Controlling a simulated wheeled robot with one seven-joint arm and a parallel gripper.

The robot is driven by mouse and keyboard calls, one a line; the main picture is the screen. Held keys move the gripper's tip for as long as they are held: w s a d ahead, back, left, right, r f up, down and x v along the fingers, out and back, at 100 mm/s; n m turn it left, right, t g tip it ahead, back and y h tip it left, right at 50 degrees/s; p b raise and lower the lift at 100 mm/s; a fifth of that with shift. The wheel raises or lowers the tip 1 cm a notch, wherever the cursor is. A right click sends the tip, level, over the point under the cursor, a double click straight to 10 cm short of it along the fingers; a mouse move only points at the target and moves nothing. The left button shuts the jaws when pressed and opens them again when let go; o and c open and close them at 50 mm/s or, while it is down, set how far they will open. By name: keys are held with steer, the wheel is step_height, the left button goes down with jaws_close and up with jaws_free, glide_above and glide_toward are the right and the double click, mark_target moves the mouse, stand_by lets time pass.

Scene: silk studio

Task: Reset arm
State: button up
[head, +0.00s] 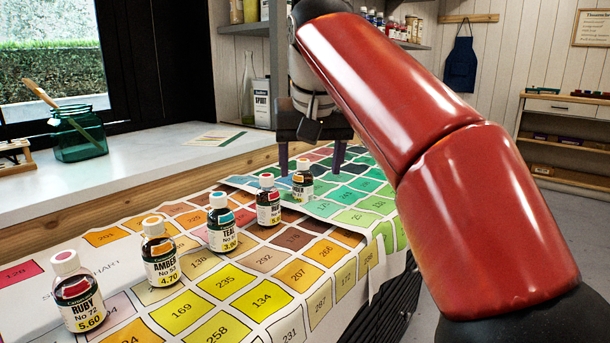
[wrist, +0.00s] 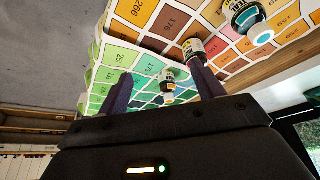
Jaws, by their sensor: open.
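My gripper (head: 311,172) is open and points down over the far end of the colour chart (head: 168,311). Its fingers show apart in the wrist view (wrist: 163,84). The farthest small bottle (head: 302,186) stands just below or in front of the fingers, and in the wrist view a bottle (wrist: 168,84) appears between them. Nothing is clearly gripped. My red arm crosses the right of the head view. A row of white-capped bottles stands upright on the chart: Ruby (head: 78,292), Amber (head: 160,255), Teal (head: 221,225) and one more (head: 268,203) nearer the gripper.
A windowsill counter (head: 120,188) with a green glass jar (head: 80,138) holding a brush runs along the left. A shelf with a spirit tin (head: 262,101) is behind. Open floor and a wooden cabinet (head: 565,107) are at the right.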

steer(key=s+d+f, duration=0.7)
steer(key=s+f, duration=0.3)
steer(key=f, duration=0.3)
steer(key=s+d+f+m+t, duration=0.1)
steer(key=s+d+f, duration=0.6)
steer(key=s+f, duration=0.4)
step_height(320, 180, down, 2)
steer(key=shift+s+d+f+h+p, duration=0.2)
steer(key=shift+f+h+p, duration=0.1)
steer(key=shift+p, duration=0.1)
